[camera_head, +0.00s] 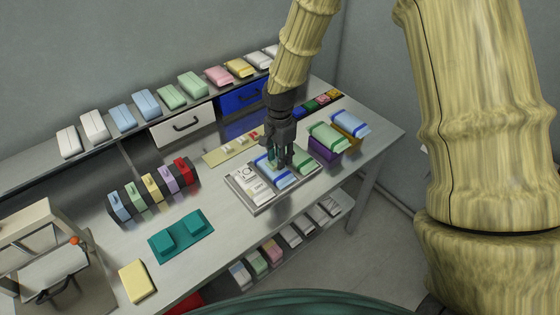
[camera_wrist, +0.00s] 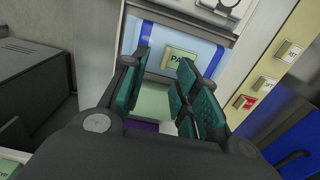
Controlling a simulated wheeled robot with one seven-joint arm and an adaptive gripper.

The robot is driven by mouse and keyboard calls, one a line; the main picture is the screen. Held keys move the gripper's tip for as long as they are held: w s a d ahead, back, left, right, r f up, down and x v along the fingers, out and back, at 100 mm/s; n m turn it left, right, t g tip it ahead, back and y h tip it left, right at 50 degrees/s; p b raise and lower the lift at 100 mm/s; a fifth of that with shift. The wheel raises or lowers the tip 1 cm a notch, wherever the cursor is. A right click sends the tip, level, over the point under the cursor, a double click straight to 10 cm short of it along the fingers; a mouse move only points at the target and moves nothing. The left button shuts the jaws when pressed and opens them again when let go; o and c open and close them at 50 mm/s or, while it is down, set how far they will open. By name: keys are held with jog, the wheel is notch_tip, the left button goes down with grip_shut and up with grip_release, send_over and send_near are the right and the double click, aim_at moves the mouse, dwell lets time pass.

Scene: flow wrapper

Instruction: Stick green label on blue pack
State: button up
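The blue pack (camera_head: 284,180), light blue with darker blue end bands, lies in the middle of a metal tray (camera_head: 270,203). In the wrist view the blue pack (camera_wrist: 208,53) lies beyond my fingertips. A small pale green-yellow label (camera_wrist: 176,58) with dark letters starting "PA" shows flat over its face, partly behind a finger. I cannot tell whether it is stuck down. My gripper (camera_head: 279,163) points down just above the pack; in the wrist view my gripper (camera_wrist: 168,62) has its green-padded fingers apart, with nothing visibly clamped.
A yellow strip (camera_head: 213,157) with small labels lies behind the tray. Purple (camera_head: 324,151) and orange bins stand to the right, a teal fixture (camera_head: 181,237) to the left. Drawers stand behind.

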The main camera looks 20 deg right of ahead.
notch_tip(320, 180, up, 9)
dwell(0.4)
jog(key=shift+f, duration=0.1)
dwell(0.3)
